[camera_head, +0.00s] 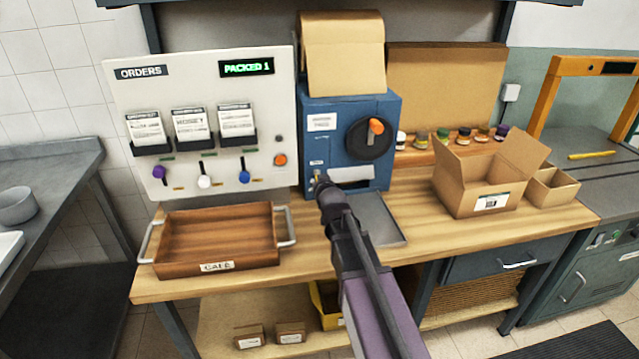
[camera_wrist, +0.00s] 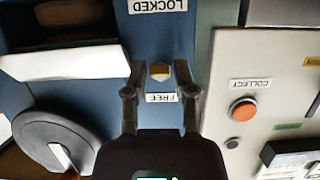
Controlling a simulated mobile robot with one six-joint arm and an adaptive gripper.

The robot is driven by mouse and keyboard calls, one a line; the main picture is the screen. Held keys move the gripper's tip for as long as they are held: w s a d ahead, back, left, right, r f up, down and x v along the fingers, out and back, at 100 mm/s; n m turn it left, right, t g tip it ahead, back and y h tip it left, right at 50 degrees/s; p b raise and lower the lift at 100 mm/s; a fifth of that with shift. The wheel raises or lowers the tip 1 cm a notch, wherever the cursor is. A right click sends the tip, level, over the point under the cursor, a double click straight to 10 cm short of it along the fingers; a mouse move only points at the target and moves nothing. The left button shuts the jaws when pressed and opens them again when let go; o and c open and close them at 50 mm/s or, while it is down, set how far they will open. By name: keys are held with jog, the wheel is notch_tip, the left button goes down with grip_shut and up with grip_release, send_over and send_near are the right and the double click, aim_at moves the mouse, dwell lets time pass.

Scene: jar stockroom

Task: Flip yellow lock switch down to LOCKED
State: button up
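The blue machine (camera_head: 350,110) has a small yellow lock switch (camera_wrist: 160,72) on its front. In the upside-down wrist view, the switch lies between a LOCKED label (camera_wrist: 158,5) at the top and a FREE label (camera_wrist: 160,97) below. My gripper (camera_wrist: 160,68) is open, with one finger on each side of the switch and a visible gap on both sides. In the head view my gripper (camera_head: 322,184) is at the lower left of the machine's front and hides most of the switch. I cannot tell clearly which way the switch points.
An ORDERS panel (camera_head: 270,120) with an orange button (camera_wrist: 242,110) stands close beside the machine. A dial with an orange handle (camera_head: 376,126) and a white strip (camera_head: 350,174) are on the machine. A wooden tray (camera_head: 218,263), metal tray (camera_head: 385,225) and open carton (camera_head: 475,190) are on the bench.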

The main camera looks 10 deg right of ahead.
jog(key=shift+o, duration=0.4)
jog(key=shift+r+g+p, duration=0.35)
jog(key=shift+g+p, duration=0.05)
jog(key=shift+p, duration=0.5)
